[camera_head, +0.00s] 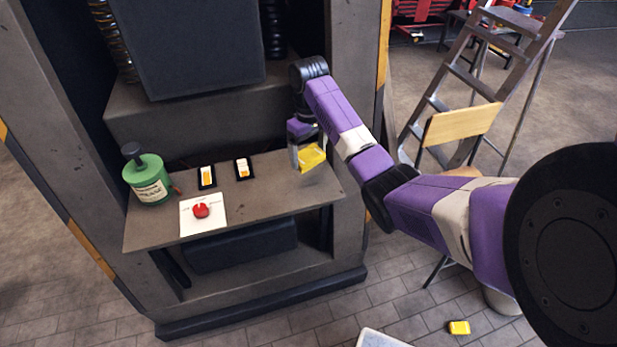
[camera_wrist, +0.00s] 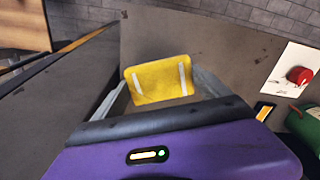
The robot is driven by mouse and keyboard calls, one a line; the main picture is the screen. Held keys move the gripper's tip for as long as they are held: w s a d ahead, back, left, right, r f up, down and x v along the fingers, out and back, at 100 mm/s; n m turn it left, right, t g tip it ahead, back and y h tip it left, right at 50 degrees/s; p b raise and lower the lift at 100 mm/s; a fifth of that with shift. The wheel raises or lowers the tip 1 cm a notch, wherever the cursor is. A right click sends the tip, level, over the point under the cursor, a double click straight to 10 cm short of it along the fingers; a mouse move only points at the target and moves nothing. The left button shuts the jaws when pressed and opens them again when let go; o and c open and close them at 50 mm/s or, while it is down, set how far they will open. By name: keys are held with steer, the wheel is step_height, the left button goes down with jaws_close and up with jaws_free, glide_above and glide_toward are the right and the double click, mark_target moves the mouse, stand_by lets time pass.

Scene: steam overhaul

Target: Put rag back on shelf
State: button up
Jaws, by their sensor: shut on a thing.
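The yellow rag (camera_head: 312,157) has pale stripes and is at the right end of the grey shelf (camera_head: 262,200). My gripper (camera_head: 308,150) is shut on the rag from above. In the wrist view the rag (camera_wrist: 160,79) lies between the two fingers of my gripper (camera_wrist: 158,85), with the shelf surface (camera_wrist: 215,40) beyond it. I cannot tell whether the rag touches the shelf or is just above it.
On the shelf are a green bottle (camera_head: 150,178), two dark switches (camera_head: 206,177) and a red button on a white plate (camera_head: 202,212). A second yellow item (camera_head: 459,327) lies on the floor. A chair (camera_head: 461,124) and stepladder (camera_head: 470,75) stand right.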

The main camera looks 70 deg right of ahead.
mark_target(308, 155)
steer(key=shift+f, duration=3.65)
steer(key=shift+f, duration=0.15)
steer(key=o, duration=1.3)
step_height(308, 155, up, 11)
steer(key=shift+r, duration=0.1)
steer(key=shift+r+p, duration=0.5)
steer(key=shift+p, duration=0.15)
steer(key=shift+r, duration=0.1)
